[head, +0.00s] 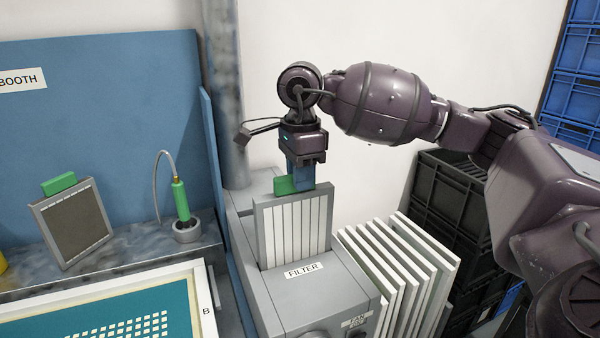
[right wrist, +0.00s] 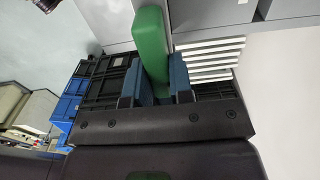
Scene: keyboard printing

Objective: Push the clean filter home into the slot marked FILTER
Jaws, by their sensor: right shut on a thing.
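The clean filter (head: 295,228), a white pleated panel in a grey frame, stands upright at the top of the grey unit (head: 262,292), just behind the FILTER label (head: 303,270). Most of its face shows above the unit; its lower edge is at the slot, and how deep it sits is hidden. My right gripper (head: 301,178) points down from above and is shut on the filter's green tab (head: 284,185). The right wrist view shows the green tab (right wrist: 151,45) between the blue finger pads. My left gripper is not in view.
A brown, dirty-looking filter (head: 73,223) with a green tab leans against the blue booth wall at left. A green-handled tool (head: 181,198) stands in a holder. Several white panels (head: 405,265) stand close to the unit's right. A grey pipe (head: 226,90) rises behind; dark crates (head: 445,205) are at right.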

